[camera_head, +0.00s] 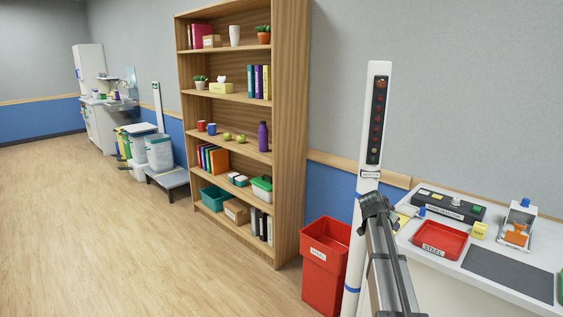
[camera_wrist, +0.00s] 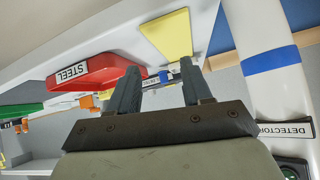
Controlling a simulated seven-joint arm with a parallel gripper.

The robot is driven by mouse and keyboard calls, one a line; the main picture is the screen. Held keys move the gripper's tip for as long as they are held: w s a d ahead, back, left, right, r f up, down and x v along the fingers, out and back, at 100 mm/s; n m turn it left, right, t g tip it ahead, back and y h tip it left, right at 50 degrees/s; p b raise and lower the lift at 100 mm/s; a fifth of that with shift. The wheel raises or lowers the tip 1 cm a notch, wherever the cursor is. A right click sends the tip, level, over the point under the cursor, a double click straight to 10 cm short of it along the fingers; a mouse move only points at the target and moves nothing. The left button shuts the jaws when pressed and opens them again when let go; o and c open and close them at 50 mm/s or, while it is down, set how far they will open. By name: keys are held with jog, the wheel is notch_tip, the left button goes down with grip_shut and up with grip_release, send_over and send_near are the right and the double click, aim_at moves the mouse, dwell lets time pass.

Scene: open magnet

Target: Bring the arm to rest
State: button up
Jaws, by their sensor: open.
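My gripper (camera_wrist: 160,85) shows in the wrist view with its two dark fingers apart. Nothing is held between them. In the head view my arm reaches up from the bottom, and its dark end (camera_head: 376,204) overlaps the white detector post (camera_head: 361,195). The fingers are hard to make out there. In the wrist view the post (camera_wrist: 268,85), with a blue band and a "DETECTOR" label, stands close to the right of my gripper. I cannot tell the exact gap.
A white table (camera_head: 425,262) at the right holds a red "STEEL" tray (camera_head: 440,240), a black control box (camera_head: 448,206), a dark mat (camera_head: 508,273) and small items. A red bin (camera_head: 325,262) stands left of the post. A wooden bookshelf (camera_head: 291,130) is behind. The floor at left is clear.

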jog(key=s+a+f+n+g+y, duration=0.15)
jog(key=s+a+f, duration=0.25)
jog(key=s+f, duration=0.65)
jog(key=s+a+f+n+g+y, duration=0.1)
jog(key=s+a+f+n+g, duration=0.25)
jog(key=f, duration=1.15)
jog(key=s+a+f+n+g+y, duration=0.1)
jog(key=s+a+f, duration=0.4)
jog(key=s+f, duration=0.6)
jog(key=s+a+f+n+g+y, duration=0.1)
jog(key=s+f, duration=0.5)
jog(key=s, duration=0.6)
jog(key=s+a+f+n+g+y, duration=0.1)
jog(key=s+a+f, duration=0.4)
jog(key=s, duration=0.8)
jog(key=s+a+f+n+g+y, duration=0.1)
jog(key=s+a+f+n+g, duration=0.2)
jog(key=s, duration=0.9)
notch_tip(320, 180, down, 4)
jog(key=shift+s+a+r+g+y, duration=0.1)
jog(key=shift+s+a+g+y, duration=0.2)
jog(key=shift+g, duration=0.8)
jog(key=shift+d, duration=0.1)
